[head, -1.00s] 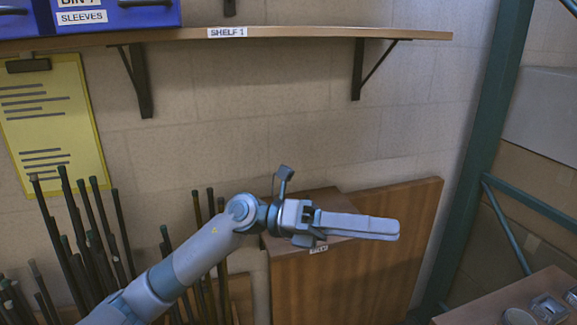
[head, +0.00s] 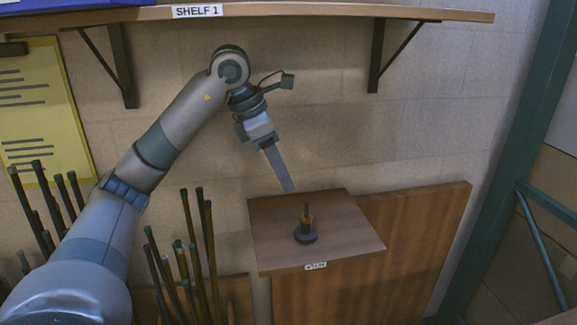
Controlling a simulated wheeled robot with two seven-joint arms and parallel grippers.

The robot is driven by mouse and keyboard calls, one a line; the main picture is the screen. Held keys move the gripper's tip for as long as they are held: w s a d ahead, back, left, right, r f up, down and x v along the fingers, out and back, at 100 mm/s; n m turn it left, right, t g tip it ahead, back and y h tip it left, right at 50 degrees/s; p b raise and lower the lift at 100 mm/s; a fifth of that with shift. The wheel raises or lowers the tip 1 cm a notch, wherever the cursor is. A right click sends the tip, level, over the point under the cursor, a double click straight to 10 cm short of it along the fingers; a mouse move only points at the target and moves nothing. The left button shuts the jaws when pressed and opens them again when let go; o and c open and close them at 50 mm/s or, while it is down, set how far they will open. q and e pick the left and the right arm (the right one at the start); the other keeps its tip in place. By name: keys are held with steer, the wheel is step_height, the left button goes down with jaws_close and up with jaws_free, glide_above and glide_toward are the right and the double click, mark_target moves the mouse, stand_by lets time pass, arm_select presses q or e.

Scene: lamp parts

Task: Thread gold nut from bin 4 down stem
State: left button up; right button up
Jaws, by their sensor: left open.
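A short dark stem (head: 307,211) stands upright on a round dark base (head: 306,234) on a small brown wooden table. A gold-coloured part (head: 306,221) shows around the lower stem; I cannot tell if it is the nut. My left gripper (head: 290,188) points down and to the right, above and to the left of the stem and apart from it. Its fingers overlap in this view, and nothing shows held between them. Bin 4 and my right gripper are not in view.
The wooden table top (head: 350,245) is otherwise bare. Shelf 1 (head: 300,13) runs above my left arm. Several dark rods (head: 205,255) stand upright at the lower left. A green metal frame (head: 510,150) stands at the right.

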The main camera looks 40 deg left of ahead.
arm_select(q)
steer(key=p, duration=0.3)
glide_toward(304, 214)
steer(key=x, duration=0.6)
steer(key=shift+s+d+f, duration=0.1)
steer(key=shift+d+f, duration=0.2)
steer(key=shift+d, duration=0.15)
steer(key=shift+f, duration=0.4)
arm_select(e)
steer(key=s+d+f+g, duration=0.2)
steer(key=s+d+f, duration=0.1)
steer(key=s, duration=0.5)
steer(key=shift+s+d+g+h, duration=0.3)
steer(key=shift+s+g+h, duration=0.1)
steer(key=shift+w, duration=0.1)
